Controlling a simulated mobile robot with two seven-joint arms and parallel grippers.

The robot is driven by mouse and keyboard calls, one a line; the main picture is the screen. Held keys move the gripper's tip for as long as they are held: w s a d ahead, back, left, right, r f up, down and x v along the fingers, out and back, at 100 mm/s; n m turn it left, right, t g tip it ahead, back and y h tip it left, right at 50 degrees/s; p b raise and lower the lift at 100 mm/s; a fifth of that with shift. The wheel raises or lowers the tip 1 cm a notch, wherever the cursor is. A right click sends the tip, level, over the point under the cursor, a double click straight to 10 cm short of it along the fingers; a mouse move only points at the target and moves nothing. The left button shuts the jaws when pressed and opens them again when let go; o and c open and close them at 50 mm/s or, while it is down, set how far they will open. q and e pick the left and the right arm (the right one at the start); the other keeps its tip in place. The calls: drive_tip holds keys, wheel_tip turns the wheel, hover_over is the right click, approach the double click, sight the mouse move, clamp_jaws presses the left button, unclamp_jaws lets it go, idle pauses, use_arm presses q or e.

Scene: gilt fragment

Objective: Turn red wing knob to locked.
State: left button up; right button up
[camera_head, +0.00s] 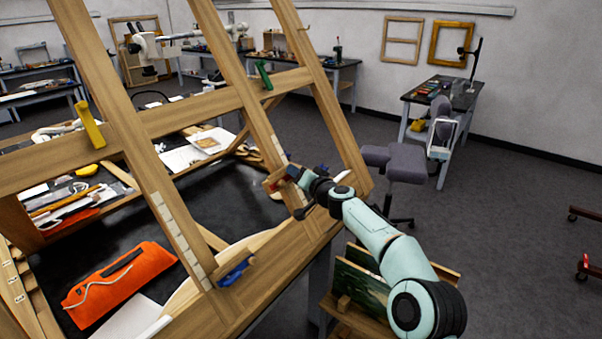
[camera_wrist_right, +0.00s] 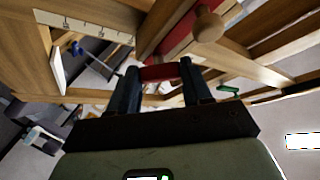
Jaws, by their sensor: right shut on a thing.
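The red wing knob (camera_wrist_right: 158,73) shows in the right wrist view as a short red bar between the two fingers of my right gripper (camera_wrist_right: 160,82). The gripper is shut on it. In the head view my right gripper (camera_head: 292,180) reaches the wooden easel frame from the right, and a bit of red shows just left of its tips. The gripper hides most of the knob there, and I cannot tell its exact angle. A red strip (camera_wrist_right: 182,32) and a round wooden peg (camera_wrist_right: 208,25) are close above the knob in the wrist view. My left gripper is not in view.
The easel frame (camera_head: 205,120) also carries a yellow knob (camera_head: 90,122), a green knob (camera_head: 264,75) and a blue knob (camera_head: 236,272). An orange pouch (camera_head: 118,282) lies behind its beams. A grey stool (camera_head: 400,162) stands right of the frame, with open floor beyond.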

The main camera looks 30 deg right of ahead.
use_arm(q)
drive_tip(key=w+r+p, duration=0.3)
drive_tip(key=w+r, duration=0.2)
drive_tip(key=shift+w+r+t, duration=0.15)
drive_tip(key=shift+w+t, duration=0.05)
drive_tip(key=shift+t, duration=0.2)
use_arm(e)
drive_tip(key=m+g, duration=0.2)
drive_tip(key=m, duration=0.2)
drive_tip(key=m+g+h, duration=0.1)
drive_tip(key=m+g, duration=0.1)
drive_tip(key=m, duration=0.3)
drive_tip(key=r+m+g+h, duration=0.1)
drive_tip(key=m+g, duration=0.2)
drive_tip(key=m, duration=0.1)
drive_tip(key=shift+w+a+m, duration=0.1)
drive_tip(key=shift+w+m, duration=0.2)
drive_tip(key=shift+m, duration=0.1)
drive_tip(key=shift+m+g, duration=0.3)
drive_tip(key=shift+m, duration=0.2)
drive_tip(key=o, duration=1.1)
drive_tip(key=shift+c, duration=0.2)
drive_tip(key=shift+r, duration=0.1)
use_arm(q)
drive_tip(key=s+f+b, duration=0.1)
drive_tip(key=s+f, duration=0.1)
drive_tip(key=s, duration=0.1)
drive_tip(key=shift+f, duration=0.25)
use_arm(e)
drive_tip(key=v, duration=1.3)
